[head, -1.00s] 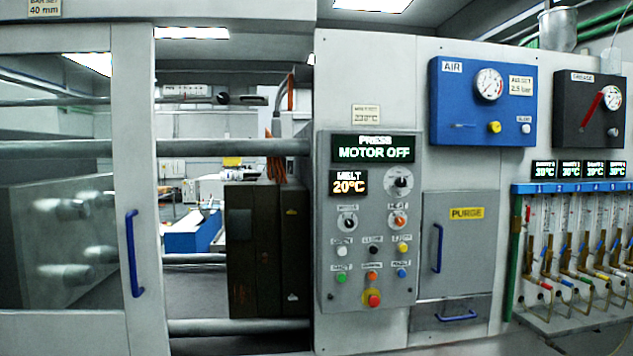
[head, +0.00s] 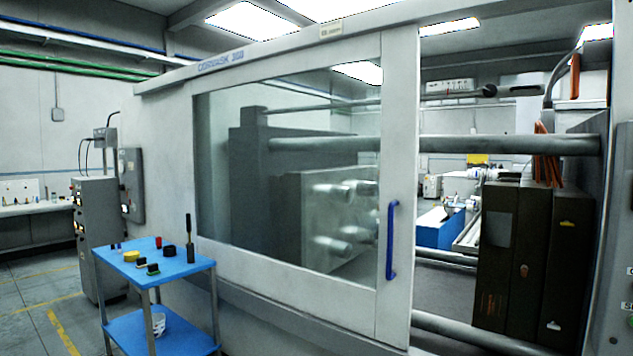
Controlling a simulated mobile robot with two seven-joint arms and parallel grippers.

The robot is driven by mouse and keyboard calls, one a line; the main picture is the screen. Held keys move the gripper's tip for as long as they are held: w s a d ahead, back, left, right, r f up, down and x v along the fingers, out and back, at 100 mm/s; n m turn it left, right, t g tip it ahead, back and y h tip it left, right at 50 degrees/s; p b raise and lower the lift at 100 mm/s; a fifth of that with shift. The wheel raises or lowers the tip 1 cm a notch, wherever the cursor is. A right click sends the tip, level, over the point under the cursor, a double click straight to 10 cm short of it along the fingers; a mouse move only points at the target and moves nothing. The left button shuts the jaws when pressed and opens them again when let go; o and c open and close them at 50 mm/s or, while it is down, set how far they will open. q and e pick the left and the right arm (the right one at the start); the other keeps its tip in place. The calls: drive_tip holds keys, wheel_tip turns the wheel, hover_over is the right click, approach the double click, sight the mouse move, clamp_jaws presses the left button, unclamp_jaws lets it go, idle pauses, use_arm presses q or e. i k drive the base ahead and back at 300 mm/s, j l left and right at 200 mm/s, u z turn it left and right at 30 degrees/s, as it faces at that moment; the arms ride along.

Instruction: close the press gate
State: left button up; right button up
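The press gate (head: 397,120) is a grey sliding frame with a large clear window, seen in the middle of the head view. A blue upright handle (head: 392,240) is fixed near its right edge. The gate stands open: to its right a wide gap shows the tie bars (head: 510,144) and the dark mould block (head: 530,260). Through the window a grey platen with round bosses (head: 335,215) shows. Neither of my grippers is in view.
A blue two-shelf trolley (head: 185,264) with small items stands before the press at the left. A grey cabinet (head: 97,235) stands behind it. Floor with yellow lines (head: 60,330) is free at the far left.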

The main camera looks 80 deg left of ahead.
sight(382, 314)
drive_tip(key=u, duration=1.7)
drive_tip(key=i+j+u, duration=0.15)
drive_tip(key=u, duration=0.25)
drive_tip(key=i+j+u, duration=0.2)
drive_tip(key=u, duration=0.25)
drive_tip(key=i+u, duration=0.2)
drive_tip(key=u, duration=0.2)
